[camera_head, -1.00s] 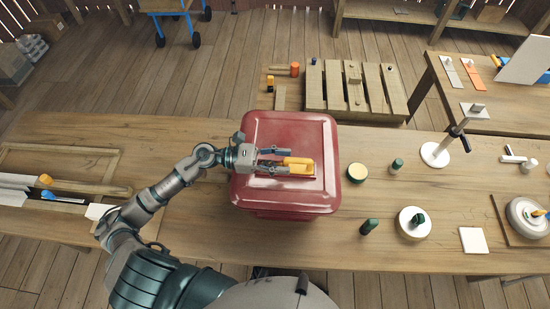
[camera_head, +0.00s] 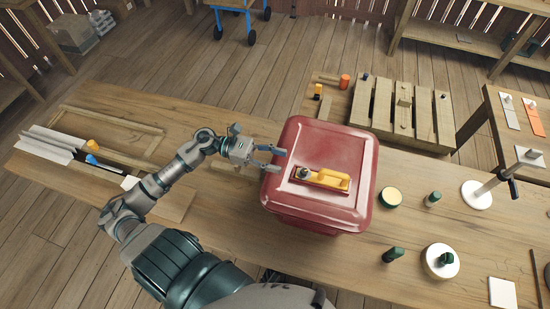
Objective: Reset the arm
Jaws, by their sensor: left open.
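My left gripper (camera_head: 278,161) is open and empty at the left edge of the red lidded bin (camera_head: 350,150). Its fingertips point right, toward a yellow handle-like object (camera_head: 322,178) with a dark knob at its left end. That object lies on top of the closed red lid, apart from my fingers. My left arm comes in from the lower left over the table. My right gripper is not in view.
A wooden table (camera_head: 230,200) carries the bin. Right of the bin stand a round yellow-topped tin (camera_head: 390,197), small green items (camera_head: 433,199) and a white stand (camera_head: 477,195). A slatted pallet (camera_head: 370,105) lies behind.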

